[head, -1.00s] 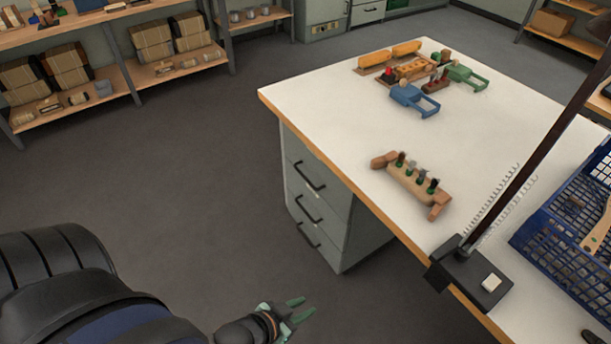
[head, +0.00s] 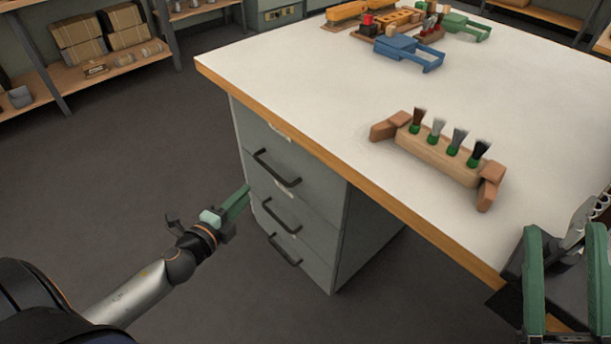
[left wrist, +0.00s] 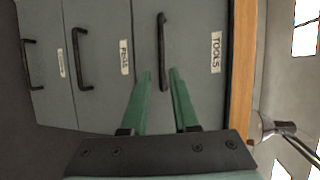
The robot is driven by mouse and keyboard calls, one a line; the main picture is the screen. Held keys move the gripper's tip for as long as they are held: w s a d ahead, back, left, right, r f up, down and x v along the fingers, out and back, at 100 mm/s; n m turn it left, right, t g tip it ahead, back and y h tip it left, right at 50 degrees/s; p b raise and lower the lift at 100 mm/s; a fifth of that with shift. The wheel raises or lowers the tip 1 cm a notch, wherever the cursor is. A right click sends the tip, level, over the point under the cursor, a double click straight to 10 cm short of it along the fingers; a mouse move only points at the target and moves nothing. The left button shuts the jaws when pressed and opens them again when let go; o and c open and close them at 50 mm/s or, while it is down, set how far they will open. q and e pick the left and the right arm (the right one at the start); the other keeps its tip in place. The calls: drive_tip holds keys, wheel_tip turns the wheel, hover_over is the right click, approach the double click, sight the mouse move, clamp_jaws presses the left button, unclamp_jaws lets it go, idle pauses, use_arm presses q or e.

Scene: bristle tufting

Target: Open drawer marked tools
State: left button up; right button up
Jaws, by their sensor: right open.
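The top drawer (head: 262,150) of a grey unit under the table is shut and has a dark bar handle (head: 277,168). In the left wrist view its label (left wrist: 215,52) reads TOOLS, and the picture is turned so the handle (left wrist: 163,45) runs upright. My left gripper (head: 243,199) is open just left of the drawer fronts in the head view. In the left wrist view its green fingertips (left wrist: 160,73) appear on either side of the handle's lower end; contact cannot be told. My right gripper (head: 565,235) is open and empty at the table's right front.
Two more shut drawers with handles (head: 281,215) (head: 284,249) sit below. The white table (head: 300,75) has an orange-brown edge and carries a wooden brush holder (head: 440,157), with blue (head: 408,50) and other coloured fixtures behind. The floor left of the unit is clear.

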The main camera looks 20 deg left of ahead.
sight(269, 167)
use_arm(q)
drive_tip(key=shift+m, duration=0.3)
drive_tip(key=b+x, duration=0.2)
drive_tip(key=x, duration=1.1)
drive_tip(key=shift+w+r, duration=0.1)
drive_tip(key=shift+r, duration=0.05)
clamp_jaws()
idle(1.0)
